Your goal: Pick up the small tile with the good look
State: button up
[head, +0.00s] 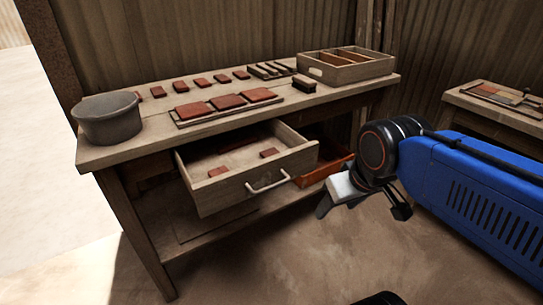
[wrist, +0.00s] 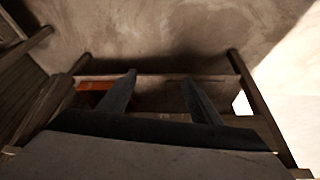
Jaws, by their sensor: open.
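Several small reddish-brown tiles (head: 202,82) lie in a row along the back of the workbench. Small tiles also lie in the open drawer, one near its front left (head: 218,171) and one further right (head: 269,153). Three larger red tiles (head: 228,101) lie on a board on the bench. I cannot tell differences in look between the small tiles at this size. My gripper (head: 362,207) is open and empty, in front and to the right of the drawer. In the wrist view its fingers (wrist: 158,80) are spread with nothing between them; no small tile is clear there.
The drawer (head: 250,181) is pulled out from the bench (head: 135,145). A grey bucket (head: 108,120) stands at the bench's left end. A divided wooden box (head: 345,72) and a dark brush-like block (head: 304,84) stand right. A second table (head: 495,115) is at far right.

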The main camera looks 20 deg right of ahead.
jog(key=shift+o, duration=0.4)
jog(key=w+a+r+n+g, duration=0.1)
jog(key=w+r+n, duration=0.4)
jog(key=w, duration=0.1)
jog(key=shift+w+a+r+h, duration=0.15)
jog(key=shift+w+r+h, duration=0.2)
jog(key=shift+w+h, duration=0.05)
jog(key=w+a+r+n+g+h, duration=0.15)
jog(key=w+a+r+n, duration=0.25)
jog(key=w+a+n, duration=0.5)
jog(key=w+a+r+n+g+h, duration=0.15)
jog(key=w+a+r+n, duration=0.35)
jog(key=w, duration=0.7)
jog(key=n, duration=0.1)
send_near(271, 154)
jog(key=shift+s+d+f+t+h, duration=0.1)
jog(key=shift+d+f+t+h, duration=0.05)
jog(key=shift+f, duration=0.4)
jog(key=shift+s+d+f+t+h, duration=0.15)
jog(key=shift+d+f, duration=0.05)
jog(key=shift+f, duration=0.3)
jog(key=shift+x, duration=2.7)
jog(key=shift+w+a+f, duration=0.1)
jog(key=shift+w+a, duration=0.05)
jog(key=shift+a, duration=0.05)
jog(key=shift+c, duration=0.3)
jog(key=c, duration=1.1)
